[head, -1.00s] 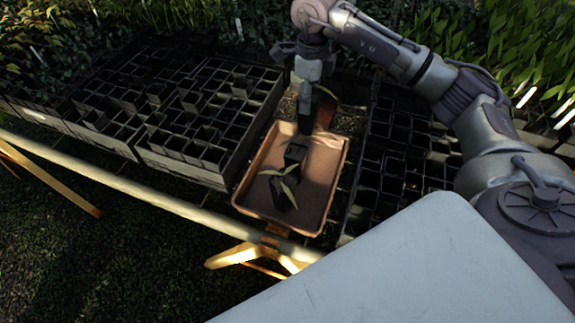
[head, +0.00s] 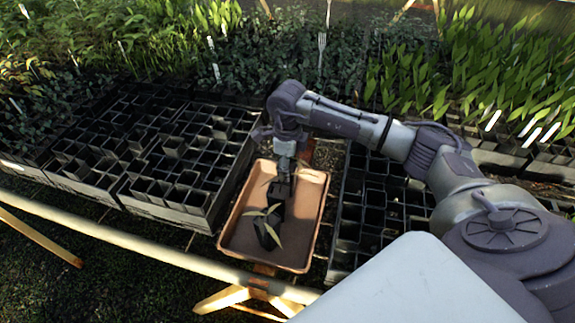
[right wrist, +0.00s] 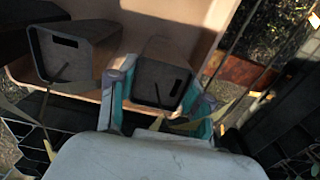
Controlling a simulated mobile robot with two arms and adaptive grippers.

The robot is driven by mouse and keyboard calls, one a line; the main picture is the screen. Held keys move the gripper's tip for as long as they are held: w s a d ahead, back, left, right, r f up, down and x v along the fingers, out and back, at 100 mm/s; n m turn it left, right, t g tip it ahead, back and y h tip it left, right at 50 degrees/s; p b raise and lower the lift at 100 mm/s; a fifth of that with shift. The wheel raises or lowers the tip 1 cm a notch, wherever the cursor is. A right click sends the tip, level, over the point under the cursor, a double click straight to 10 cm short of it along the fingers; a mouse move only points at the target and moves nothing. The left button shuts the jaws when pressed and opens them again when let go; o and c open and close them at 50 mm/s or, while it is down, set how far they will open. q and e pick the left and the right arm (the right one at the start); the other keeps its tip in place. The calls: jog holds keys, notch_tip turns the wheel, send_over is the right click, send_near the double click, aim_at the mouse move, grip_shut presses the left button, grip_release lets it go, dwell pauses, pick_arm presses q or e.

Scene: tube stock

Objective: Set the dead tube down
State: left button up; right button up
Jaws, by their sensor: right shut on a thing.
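My right gripper (head: 286,176) is low over the far half of a tan tray (head: 318,215). It is shut on a dark square tube, seen best in the right wrist view (right wrist: 163,72), with a finger on each side. Whether this tube touches the tray floor I cannot tell. Another dark tube (right wrist: 72,50) lies beside it in that view. In the head view, a dark tube with drooping pale leaves (head: 266,233) lies in the middle of the tray. My left gripper is not in view.
Black racks of square cells (head: 190,165) stand left of the tray, and another rack (head: 385,205) stands close on its right. A pale rail (head: 140,245) runs along the front edge. Green plants fill the back. The near end of the tray floor is bare.

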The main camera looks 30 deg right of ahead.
jog(key=shift+f, duration=0.1)
jog(key=o, duration=1.3)
jog(key=shift+c, duration=0.2)
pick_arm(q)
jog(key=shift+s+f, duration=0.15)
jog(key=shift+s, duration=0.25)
pick_arm(e)
jog(key=shift+r, duration=0.65)
pick_arm(q)
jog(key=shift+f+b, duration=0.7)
jog(key=shift+b, duration=0.05)
pick_arm(e)
notch_tip(320, 180, up, 11)
